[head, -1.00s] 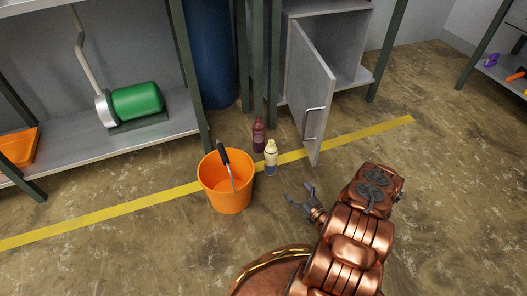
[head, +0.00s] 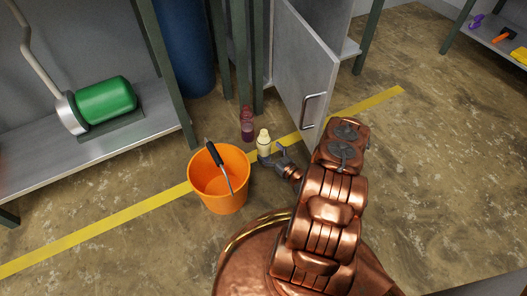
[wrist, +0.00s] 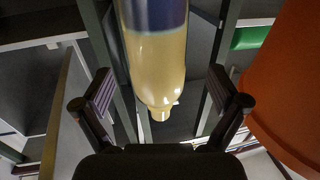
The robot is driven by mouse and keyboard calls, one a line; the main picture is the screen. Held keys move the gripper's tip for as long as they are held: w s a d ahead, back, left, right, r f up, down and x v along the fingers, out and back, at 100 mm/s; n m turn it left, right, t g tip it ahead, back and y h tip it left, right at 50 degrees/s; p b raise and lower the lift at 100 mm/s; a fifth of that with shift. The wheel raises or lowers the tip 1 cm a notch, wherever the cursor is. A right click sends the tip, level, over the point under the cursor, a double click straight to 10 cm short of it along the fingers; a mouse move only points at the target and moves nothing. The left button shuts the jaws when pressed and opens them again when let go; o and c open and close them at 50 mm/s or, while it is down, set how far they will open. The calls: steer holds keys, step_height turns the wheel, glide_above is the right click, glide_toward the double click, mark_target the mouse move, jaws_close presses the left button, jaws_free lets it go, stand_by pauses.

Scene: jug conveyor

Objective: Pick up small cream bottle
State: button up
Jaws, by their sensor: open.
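The small cream bottle (head: 264,142) stands upright on the floor by the yellow line, just right of the orange bucket. My gripper (head: 271,157) is open at its near side, and the fingers hide its lower part in the head view. In the wrist view the bottle (wrist: 157,60) appears upside down, with a cream body and a dark blue-grey band. It lies between the two spread fingers of my gripper (wrist: 160,106), with space visible on both sides. I cannot tell whether a finger touches it.
The orange bucket (head: 205,196) with a dark-handled tool (head: 216,157) stands close left; it also fills the right of the wrist view (wrist: 285,90). A dark red bottle (head: 247,128) stands just behind. An open grey cabinet door (head: 305,65) is at the right. Floor at the right is clear.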

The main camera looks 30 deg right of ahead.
steer(key=shift+w+a+f+b, duration=0.15)
steer(key=shift+w+b, duration=0.65)
steer(key=shift+w, duration=1.05)
steer(key=c, duration=1.5)
